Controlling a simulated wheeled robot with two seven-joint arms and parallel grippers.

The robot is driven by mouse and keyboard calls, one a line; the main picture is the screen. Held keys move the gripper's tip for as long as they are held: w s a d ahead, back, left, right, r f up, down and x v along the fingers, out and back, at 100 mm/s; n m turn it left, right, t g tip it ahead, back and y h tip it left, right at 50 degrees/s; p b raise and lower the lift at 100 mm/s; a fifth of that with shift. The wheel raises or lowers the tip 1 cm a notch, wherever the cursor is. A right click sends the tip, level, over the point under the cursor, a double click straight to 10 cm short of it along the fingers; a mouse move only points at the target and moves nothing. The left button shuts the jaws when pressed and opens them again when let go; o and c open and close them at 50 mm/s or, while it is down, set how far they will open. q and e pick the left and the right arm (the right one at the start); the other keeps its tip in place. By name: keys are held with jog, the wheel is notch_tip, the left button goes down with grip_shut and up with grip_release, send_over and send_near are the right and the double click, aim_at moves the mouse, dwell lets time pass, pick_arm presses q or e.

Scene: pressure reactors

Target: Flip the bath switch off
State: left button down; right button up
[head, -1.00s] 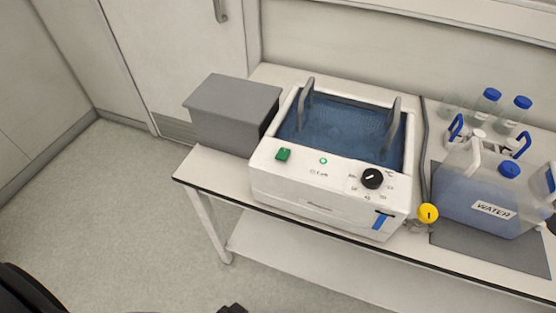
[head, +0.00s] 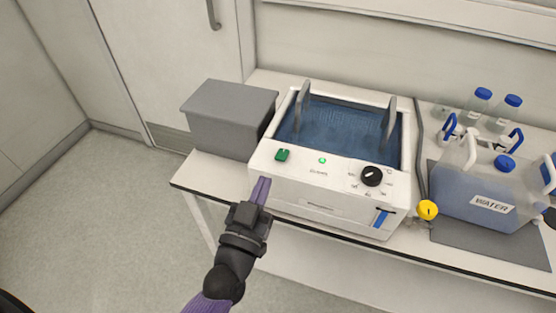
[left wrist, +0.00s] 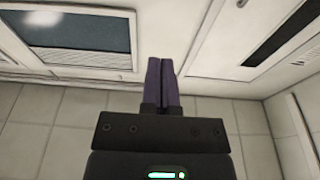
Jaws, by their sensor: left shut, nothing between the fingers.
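The white water bath (head: 330,203) stands on the bench, its open basin filled with blue water. Its green switch (head: 282,155) is on the left of the front panel, beside a lit green lamp (head: 322,160) and a black dial (head: 372,176). My left gripper (head: 262,190) is shut and empty, in front of the bath's left front corner and a little below the switch in the picture. In the left wrist view its purple fingers (left wrist: 162,82) are together; the switch is not seen there. My right gripper is not in view.
A grey box (head: 230,118) stands left of the bath. To the right are a yellow-handled tap (head: 427,210), a water container (head: 490,195) and blue-capped bottles (head: 512,108). The bench's front edge (head: 225,203) lies by my arm; the floor at left is clear.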

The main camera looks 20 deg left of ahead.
pick_arm(q)
jog(key=r+b, duration=0.1)
jog(key=r, duration=0.1)
send_over(278, 169)
jog(key=shift+f, duration=0.15)
notch_tip(278, 169, down, 3)
jog(key=shift+w+r+b, duration=0.15)
jog(key=shift+b, duration=0.7)
jog(key=shift+f+b, duration=0.3)
jog(key=shift+f, duration=0.25)
jog(key=shift+s, duration=0.2)
